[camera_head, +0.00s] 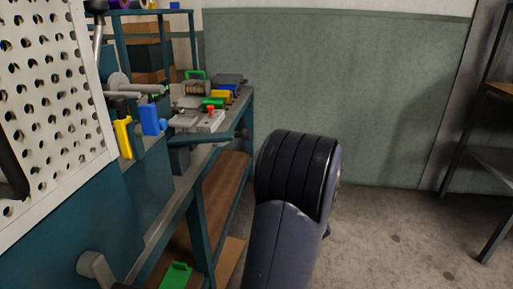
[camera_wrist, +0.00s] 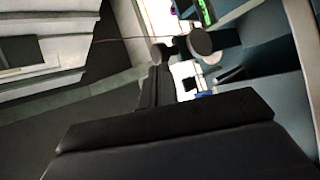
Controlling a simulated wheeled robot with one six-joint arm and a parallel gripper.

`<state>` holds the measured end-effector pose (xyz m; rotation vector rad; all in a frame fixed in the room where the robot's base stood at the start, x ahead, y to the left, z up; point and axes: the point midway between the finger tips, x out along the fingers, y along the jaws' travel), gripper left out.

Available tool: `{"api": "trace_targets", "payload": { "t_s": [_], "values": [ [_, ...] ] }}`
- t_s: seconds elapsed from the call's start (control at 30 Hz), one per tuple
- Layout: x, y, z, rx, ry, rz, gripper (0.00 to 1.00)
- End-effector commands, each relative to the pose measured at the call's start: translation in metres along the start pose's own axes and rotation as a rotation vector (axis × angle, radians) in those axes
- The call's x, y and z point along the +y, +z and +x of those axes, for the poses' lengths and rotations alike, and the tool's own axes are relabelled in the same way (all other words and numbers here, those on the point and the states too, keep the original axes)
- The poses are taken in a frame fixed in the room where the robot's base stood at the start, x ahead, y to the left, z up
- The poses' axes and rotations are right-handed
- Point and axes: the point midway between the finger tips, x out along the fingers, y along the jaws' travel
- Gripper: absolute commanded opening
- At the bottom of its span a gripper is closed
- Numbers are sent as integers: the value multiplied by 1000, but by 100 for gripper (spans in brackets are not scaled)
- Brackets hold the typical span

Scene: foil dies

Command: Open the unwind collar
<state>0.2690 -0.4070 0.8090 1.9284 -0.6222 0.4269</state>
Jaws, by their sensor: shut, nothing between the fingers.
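I cannot make out for certain which part is the unwind collar. A grey shaft with a round disc (camera_head: 118,84) sticks out from the machine at the left in the head view, below an upright metal lever (camera_head: 98,32). In the wrist view a grey round knob (camera_wrist: 200,42) shows beyond my gripper (camera_wrist: 156,78), slightly to its right. My gripper's dark fingers are together and hold nothing. They look close to the knob in the picture, but I cannot tell whether they touch it. My gripper is out of sight in the head view.
A teal bench (camera_head: 215,150) carries a yellow handle (camera_head: 123,138), a blue block (camera_head: 152,120), a grey fixture with a red knob (camera_head: 211,112) and a spool unit (camera_head: 195,88). A white perforated panel (camera_head: 55,100) stands left. The floor (camera_head: 400,235) at right is clear before a dark shelf.

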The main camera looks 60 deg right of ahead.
Motion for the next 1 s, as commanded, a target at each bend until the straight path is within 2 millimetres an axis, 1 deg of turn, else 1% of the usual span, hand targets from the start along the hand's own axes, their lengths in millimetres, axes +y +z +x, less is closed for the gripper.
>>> {"api": "trace_targets", "payload": {
  "t_s": [0.1, 0.37, 0.7, 0.83, 1.0],
  "values": [
    [2, 6, -10, 25, -38, -202, 0],
    [3, 15, -34, 115, -102, -645, 0],
    [5, 23, -75, 268, -124, -1185, 0],
    [5, 24, -87, 316, -117, -1331, 0],
    [5, 24, -95, 350, -106, -1426, 0]
  ]
}}
